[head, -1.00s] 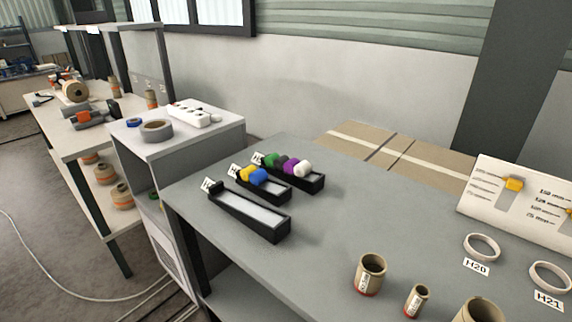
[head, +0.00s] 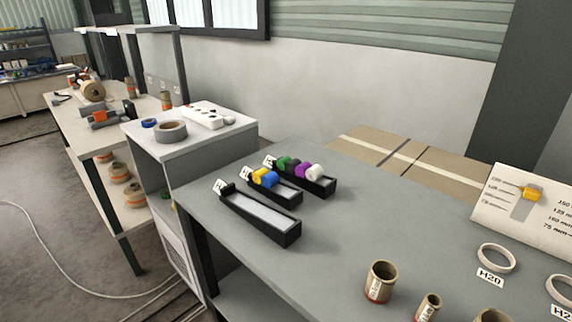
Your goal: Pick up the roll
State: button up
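It is unclear which roll the task means. Three brown cardboard cores stand near the front edge of the grey table: a wide one (head: 380,282), a thin one (head: 427,307), and one cut off by the bottom edge (head: 491,315). A grey tape roll (head: 171,131) lies flat on the white-topped cabinet, beside a small blue roll (head: 149,123). A large brown roll (head: 93,91) rests on the far bench. My gripper is not in view.
The grey table (head: 330,232) holds black trays, one empty (head: 259,219) and two with coloured pieces (head: 284,189). White rings and a slanted size board (head: 525,212) stand at right. A cardboard box (head: 440,171) lies behind. Cables cross the floor at left.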

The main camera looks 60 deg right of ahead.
aim_at(281, 163)
jog(key=i+l+z, duration=0.2)
jog(key=z, duration=0.2)
jog(key=i+l+z, duration=0.5)
jog(key=z, duration=0.25)
jog(key=i+z, duration=0.35)
